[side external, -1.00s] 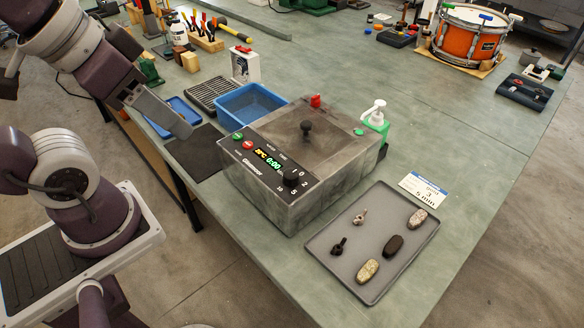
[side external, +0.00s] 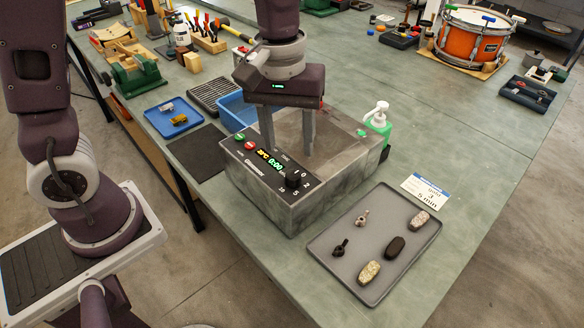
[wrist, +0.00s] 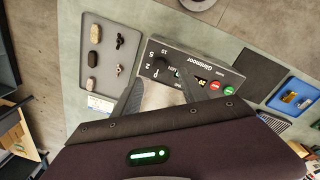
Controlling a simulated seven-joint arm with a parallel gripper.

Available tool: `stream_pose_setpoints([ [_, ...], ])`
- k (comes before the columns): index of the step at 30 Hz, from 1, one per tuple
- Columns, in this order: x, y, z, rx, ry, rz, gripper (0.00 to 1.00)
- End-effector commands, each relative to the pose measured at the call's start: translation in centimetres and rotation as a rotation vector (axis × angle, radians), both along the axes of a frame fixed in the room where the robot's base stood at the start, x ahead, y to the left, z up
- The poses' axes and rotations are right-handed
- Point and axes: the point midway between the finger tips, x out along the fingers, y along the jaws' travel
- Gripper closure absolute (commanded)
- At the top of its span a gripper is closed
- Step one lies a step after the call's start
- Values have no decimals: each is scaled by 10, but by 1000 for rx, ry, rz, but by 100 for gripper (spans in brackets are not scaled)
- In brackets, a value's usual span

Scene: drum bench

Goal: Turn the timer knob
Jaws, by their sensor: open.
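The timer knob (side external: 293,180) is a black dial on the dark front panel of a grey metal box (side external: 330,178), with numbers around it. The panel's green display (side external: 273,164) seems to read 0:00. My gripper (side external: 288,150) points down over the box top, behind the panel. Its two fingers are apart with nothing seen between them, and it is not on the knob. In the wrist view the knob (wrist: 161,63) shows just beyond the fingertips (wrist: 163,82).
A grey tray (side external: 321,247) with stones and small metal parts lies right of the box. A pump bottle (side external: 379,118) stands behind it, near a white card (side external: 426,189). Blue trays (side external: 156,123) and a dark mat (side external: 198,152) lie left.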

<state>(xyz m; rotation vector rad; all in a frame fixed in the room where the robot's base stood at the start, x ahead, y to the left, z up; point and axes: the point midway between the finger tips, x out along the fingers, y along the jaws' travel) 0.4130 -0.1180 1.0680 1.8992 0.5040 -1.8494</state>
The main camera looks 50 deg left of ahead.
Motion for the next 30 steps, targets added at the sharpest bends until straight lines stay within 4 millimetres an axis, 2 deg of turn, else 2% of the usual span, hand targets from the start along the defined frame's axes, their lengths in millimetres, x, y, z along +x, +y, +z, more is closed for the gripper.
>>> stream_pose_setpoints([
  [12,3,-4,-68,0,15,13,50],
  [21,4,-5,-75,0,11,13,50],
  [22,4,-5,-75,0,11,13,52],
  [27,4,-5,-75,0,11,13,86],
  [29,4,-5,-75,0,11,13,97],
  [30,4,-5,-75,0,11,13,100],
])
